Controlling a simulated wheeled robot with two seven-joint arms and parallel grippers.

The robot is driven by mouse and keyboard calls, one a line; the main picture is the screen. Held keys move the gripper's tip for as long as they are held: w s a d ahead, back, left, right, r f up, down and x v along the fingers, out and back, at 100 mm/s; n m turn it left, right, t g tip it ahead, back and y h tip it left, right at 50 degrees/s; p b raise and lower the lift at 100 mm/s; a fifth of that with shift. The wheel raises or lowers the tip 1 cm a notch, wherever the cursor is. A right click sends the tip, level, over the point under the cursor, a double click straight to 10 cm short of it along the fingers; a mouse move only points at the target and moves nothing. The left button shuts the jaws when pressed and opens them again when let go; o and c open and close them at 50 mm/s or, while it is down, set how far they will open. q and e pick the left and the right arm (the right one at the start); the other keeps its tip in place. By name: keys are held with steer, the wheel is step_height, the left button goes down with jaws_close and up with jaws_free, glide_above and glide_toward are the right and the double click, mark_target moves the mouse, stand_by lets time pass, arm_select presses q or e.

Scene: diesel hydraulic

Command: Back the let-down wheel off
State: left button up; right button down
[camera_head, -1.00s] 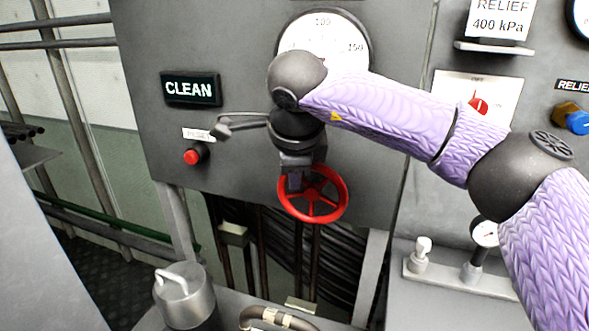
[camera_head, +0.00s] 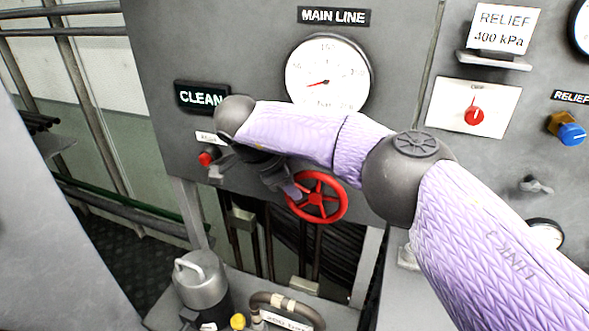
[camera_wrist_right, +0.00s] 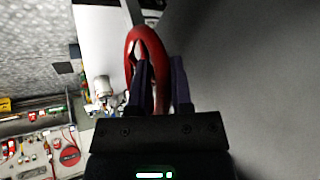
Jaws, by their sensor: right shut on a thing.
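The red spoked wheel (camera_head: 318,197) is on the lower part of the grey panel, under the main line gauge. My right gripper (camera_head: 292,191) comes at it from the left and is shut on the left side of its rim. In the right wrist view, the red rim (camera_wrist_right: 150,48) passes between the two dark fingers (camera_wrist_right: 160,75). My right forearm lies across the panel above the wheel. The main line gauge (camera_head: 328,75) shows its red needle pointing left and slightly down. My left gripper is out of view.
A lit CLEAN sign (camera_head: 201,96) and a red button (camera_head: 206,159) are left of my wrist. A relief dial (camera_head: 474,115) and a blue knob (camera_head: 571,133) are at the right. A metal canister (camera_head: 202,285) and a curved hose (camera_head: 290,303) stand below.

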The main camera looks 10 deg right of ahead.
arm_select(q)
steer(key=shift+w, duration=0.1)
arm_select(e)
steer(key=shift+w+f+g+h, duration=0.1)
steer(key=shift+f+g+h, duration=0.15)
steer(key=shift+h, duration=0.35)
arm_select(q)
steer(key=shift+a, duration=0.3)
